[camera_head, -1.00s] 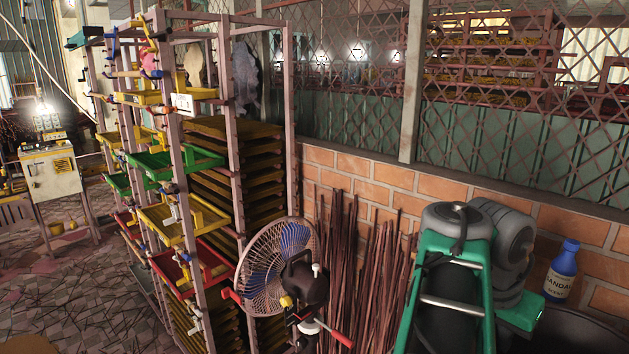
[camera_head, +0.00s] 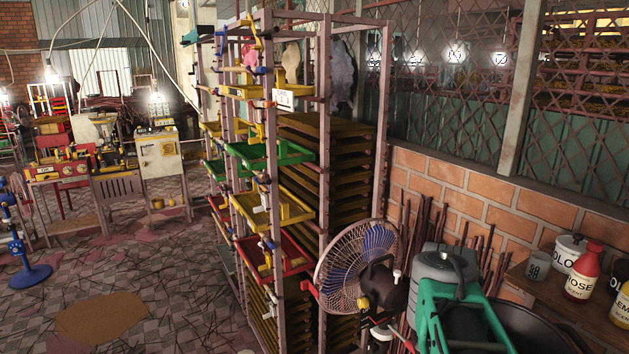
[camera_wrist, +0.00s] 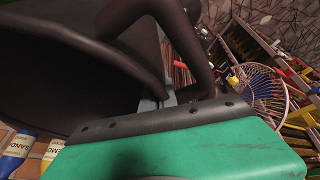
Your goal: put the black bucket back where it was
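The black bucket (camera_head: 540,325) shows in the head view at the bottom right, just behind my green arm, which hides part of it; the frame edge cuts it off below. In the wrist view the bucket (camera_wrist: 60,80) fills the left side as a large dark round shape with a thick dark curved part. My gripper (camera_wrist: 170,95) meets the bucket there and appears closed on it; the fingertips are mostly hidden. In the head view the gripper is hidden behind my arm.
A pedestal fan (camera_head: 355,265) stands close left of my arm, before a tall rack (camera_head: 325,180) of trays. A wooden table (camera_head: 540,290) by the brick wall holds a rose bottle (camera_head: 583,275), pots and a lemon bottle. Patterned floor at left is open, with a brown patch (camera_head: 100,318).

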